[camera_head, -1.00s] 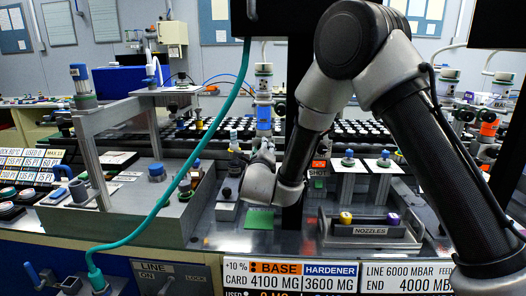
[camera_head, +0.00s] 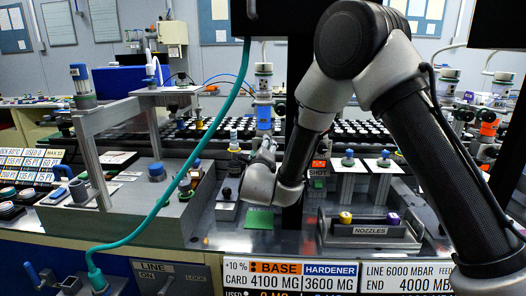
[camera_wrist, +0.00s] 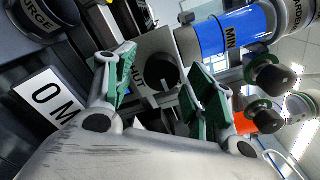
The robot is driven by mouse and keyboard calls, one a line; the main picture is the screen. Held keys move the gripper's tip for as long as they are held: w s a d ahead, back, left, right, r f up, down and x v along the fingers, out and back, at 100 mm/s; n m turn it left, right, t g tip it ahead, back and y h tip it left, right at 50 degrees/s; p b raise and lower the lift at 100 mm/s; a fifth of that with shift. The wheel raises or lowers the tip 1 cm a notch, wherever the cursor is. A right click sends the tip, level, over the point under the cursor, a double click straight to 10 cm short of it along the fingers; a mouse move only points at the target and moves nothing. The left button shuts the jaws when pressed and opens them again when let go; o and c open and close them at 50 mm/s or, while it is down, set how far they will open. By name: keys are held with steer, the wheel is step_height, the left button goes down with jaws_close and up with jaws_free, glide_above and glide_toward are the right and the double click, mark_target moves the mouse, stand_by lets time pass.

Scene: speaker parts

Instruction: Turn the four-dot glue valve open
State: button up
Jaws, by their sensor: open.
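In the wrist view a round black knob (camera_wrist: 162,74) sits on a pale plate lettered "HUT", its first letter hidden. My gripper (camera_wrist: 160,84) is open, with one green-padded finger on each side of the knob. I see a gap at both sides and cannot tell whether a pad touches. No dot marks are legible, so I cannot tell from them whether this is the four-dot valve. In the head view my gripper (camera_head: 264,152) is small and partly hidden by my wrist, in front of a column with a blue band (camera_head: 264,117).
In the wrist view a blue cylinder (camera_wrist: 222,34) and a dark knob (camera_wrist: 270,76) stand close on the right. In the head view a nozzle tray (camera_head: 368,231) lies at front right, a green pad (camera_head: 259,220) below my wrist, and a teal hose (camera_head: 187,172) hangs left.

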steer(key=s, duration=1.2)
steer(key=shift+a, duration=0.2)
